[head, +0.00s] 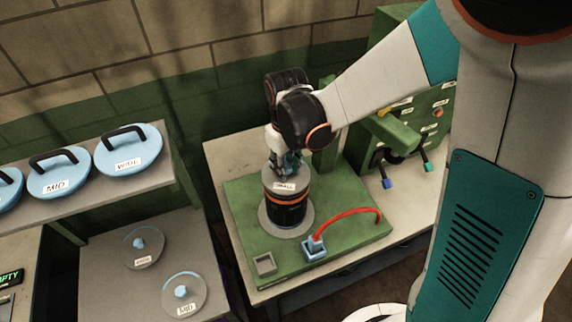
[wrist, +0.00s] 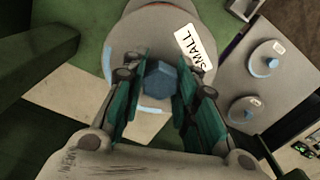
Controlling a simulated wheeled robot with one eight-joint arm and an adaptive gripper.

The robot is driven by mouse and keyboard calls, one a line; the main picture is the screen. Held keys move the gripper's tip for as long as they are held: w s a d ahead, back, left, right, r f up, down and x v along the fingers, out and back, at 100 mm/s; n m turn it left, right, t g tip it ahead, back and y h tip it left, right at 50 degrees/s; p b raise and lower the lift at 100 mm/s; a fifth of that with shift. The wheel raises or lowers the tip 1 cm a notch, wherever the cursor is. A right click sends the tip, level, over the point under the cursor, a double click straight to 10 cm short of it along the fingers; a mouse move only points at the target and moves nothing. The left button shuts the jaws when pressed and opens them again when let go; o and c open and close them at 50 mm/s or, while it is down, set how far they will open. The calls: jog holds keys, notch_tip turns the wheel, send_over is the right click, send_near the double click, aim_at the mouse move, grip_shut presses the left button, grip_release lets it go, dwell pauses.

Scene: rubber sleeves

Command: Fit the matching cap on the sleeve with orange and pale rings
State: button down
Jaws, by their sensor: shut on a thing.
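The sleeve (head: 287,212) is a dark upright cylinder with an orange ring and pale bands near its top. It stands on a round grey plate on the green base. A grey cap (head: 291,183) labelled SMALL is at the sleeve's top; whether it is fully seated I cannot tell. My gripper (head: 287,165) is above it, pointing down. In the wrist view the teal fingers of my gripper (wrist: 157,88) are on both sides of the cap's blue knob (wrist: 158,78), shut on it. The cap (wrist: 140,50) hides most of the sleeve there.
Two clear-grey caps with blue knobs, one labelled WIDE (head: 143,247) and one MID (head: 184,293), lie on the lower left shelf. Blue lids with black handles (head: 128,150) sit above. A red hose (head: 350,215) arches from a blue socket (head: 315,249) right of the sleeve.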

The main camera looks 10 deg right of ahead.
aim_at(286, 166)
jog(key=shift+f, duration=0.35)
jog(key=c, duration=1.2)
grip_release()
jog(key=shift+r, duration=3.75)
jog(key=s+d+f+m+t+b, duration=0.2)
jog(key=s+d+f+b, duration=0.1)
jog(key=b, duration=0.4)
jog(key=s+d+f+m+t+b, duration=0.2)
jog(key=s+d+f+b, duration=0.2)
jog(key=s+d+b, duration=0.1)
jog(key=s+d+f+m+t+b, duration=0.2)
jog(key=s+d+b, duration=0.3)
jog(key=b, duration=0.3)
jog(key=shift+d+f+t+b, duration=0.4)
jog(key=shift+d+f+t, duration=0.25)
jog(key=shift+f, duration=0.2)
